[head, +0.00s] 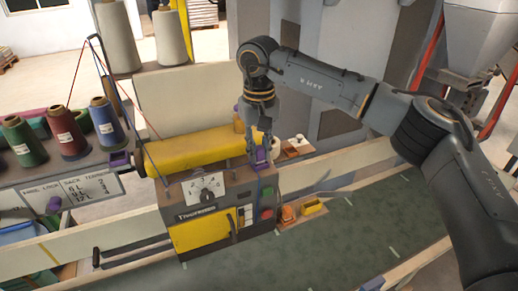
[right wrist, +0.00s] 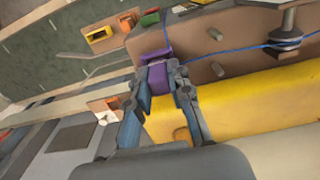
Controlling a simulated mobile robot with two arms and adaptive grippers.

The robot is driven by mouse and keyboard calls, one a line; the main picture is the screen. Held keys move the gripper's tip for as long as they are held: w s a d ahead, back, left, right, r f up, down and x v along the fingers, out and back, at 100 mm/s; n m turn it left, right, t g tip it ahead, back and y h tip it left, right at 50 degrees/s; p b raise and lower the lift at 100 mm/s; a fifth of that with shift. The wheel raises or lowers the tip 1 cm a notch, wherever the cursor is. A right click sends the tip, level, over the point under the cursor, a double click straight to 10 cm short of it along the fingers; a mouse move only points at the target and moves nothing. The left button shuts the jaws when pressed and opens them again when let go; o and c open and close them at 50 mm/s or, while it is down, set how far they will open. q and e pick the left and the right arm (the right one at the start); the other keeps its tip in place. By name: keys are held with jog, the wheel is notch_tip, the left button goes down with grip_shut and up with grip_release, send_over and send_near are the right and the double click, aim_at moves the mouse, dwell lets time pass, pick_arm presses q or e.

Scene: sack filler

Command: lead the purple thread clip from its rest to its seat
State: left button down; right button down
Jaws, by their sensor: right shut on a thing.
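My right gripper (head: 260,142) is over the right end of the sewing machine (head: 207,188). It is shut on the purple thread clip (head: 262,156). In the right wrist view the clip (right wrist: 157,74) sits between the two fingertips, close against the machine's tan face. A blue thread (right wrist: 215,50) runs from near the clip to a round metal guide (right wrist: 285,40). Whether the clip touches a seat is hard to tell. A purple block (head: 119,160) is at the right end of the spool shelf. My left gripper is not in view.
Green (head: 24,141), red (head: 67,132) and blue (head: 106,121) thread spools stand on the shelf at left. A yellow arm (head: 195,150) spans the machine. A yellow bin (head: 313,206) and an orange bin (head: 288,213) lie right of it. The green floor in front is clear.

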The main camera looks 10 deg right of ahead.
dwell(0.4)
jog(key=c, duration=1.1)
grip_release()
jog(key=shift+c, duration=0.2)
